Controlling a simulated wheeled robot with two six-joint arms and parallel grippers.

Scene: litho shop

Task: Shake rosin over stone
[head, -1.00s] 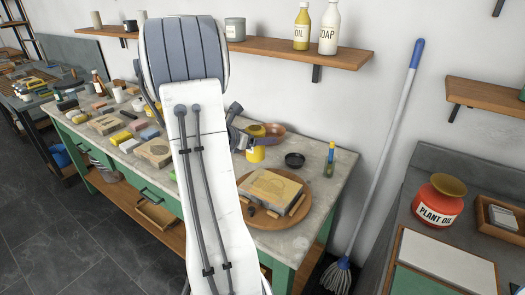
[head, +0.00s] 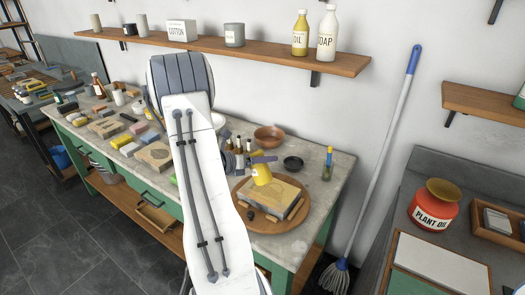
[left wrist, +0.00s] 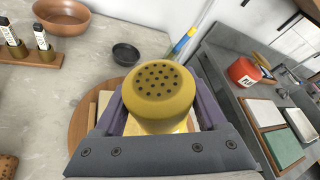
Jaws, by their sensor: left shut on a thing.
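A yellow rosin shaker (head: 261,175) with a perforated top (left wrist: 160,80) is held in my left gripper (head: 258,160). In the left wrist view its purple fingers close on both sides of the shaker (left wrist: 160,112), and the holed top faces the camera. In the head view the shaker is tilted and appears over the back left part of the stone (head: 279,194). The stone is a tan block with a yellowish top, lying on a round wooden board (head: 243,189). In the left wrist view the shaker hides most of the stone. My right gripper is not in view.
A small black dish (head: 293,162) and a brown bowl (head: 270,137) stand behind the board. A mop (head: 384,150) leans on the wall.

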